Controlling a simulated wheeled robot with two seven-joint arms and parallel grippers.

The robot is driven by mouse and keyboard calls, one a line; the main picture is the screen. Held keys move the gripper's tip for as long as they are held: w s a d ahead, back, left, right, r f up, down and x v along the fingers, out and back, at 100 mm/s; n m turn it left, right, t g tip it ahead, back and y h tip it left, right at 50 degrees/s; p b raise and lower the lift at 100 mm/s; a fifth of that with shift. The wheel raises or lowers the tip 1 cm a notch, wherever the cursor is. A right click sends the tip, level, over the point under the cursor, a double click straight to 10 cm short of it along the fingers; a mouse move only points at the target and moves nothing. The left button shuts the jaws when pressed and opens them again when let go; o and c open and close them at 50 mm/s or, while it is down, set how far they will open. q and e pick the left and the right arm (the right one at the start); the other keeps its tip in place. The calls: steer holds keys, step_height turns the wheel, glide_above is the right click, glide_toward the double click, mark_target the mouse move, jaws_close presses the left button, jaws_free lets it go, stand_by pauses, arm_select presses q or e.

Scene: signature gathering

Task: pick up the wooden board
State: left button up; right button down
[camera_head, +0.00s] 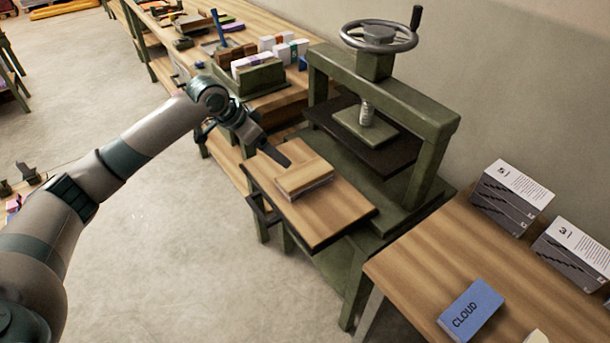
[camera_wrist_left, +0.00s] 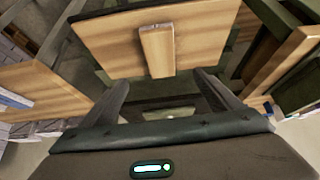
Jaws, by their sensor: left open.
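A small wooden board (camera_head: 304,174) lies flat on top of a thin pale stack, on a larger wooden board (camera_head: 335,214) in front of the green press. In the left wrist view the small board (camera_wrist_left: 157,50) shows end-on ahead of the fingers, with the larger board (camera_wrist_left: 205,38) around it. Whether a finger touches the board I cannot tell. My right gripper is in neither view.
The green press (camera_head: 436,125) with its handwheel (camera_head: 379,36) rises just behind the boards. A bench at the right (camera_head: 420,270) carries a blue "CLOUD" block (camera_head: 470,310) and printed stacks (camera_head: 511,197). The bench at the back holds books and tools. Open floor lies at the left.

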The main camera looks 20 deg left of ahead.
arm_select(q)
steer(key=shift+d+f, duration=0.1)
steer(key=shift+f, duration=0.05)
steer(key=p, duration=0.4)
glide_toward(305, 173)
steer(key=shift+w+d+f, duration=0.1)
steer(key=shift+w+f, duration=0.15)
steer(key=shift+f, duration=0.65)
steer(key=shift+w+d+f, duration=0.2)
steer(key=shift+f, duration=0.3)
steer(key=shift+w+d+f+p, duration=0.4)
steer(key=shift+w+f+p, duration=0.15)
steer(key=shift+p+x, duration=0.35)
steer(key=shift+x, duration=1.4)
steer(key=shift+c, duration=0.3)
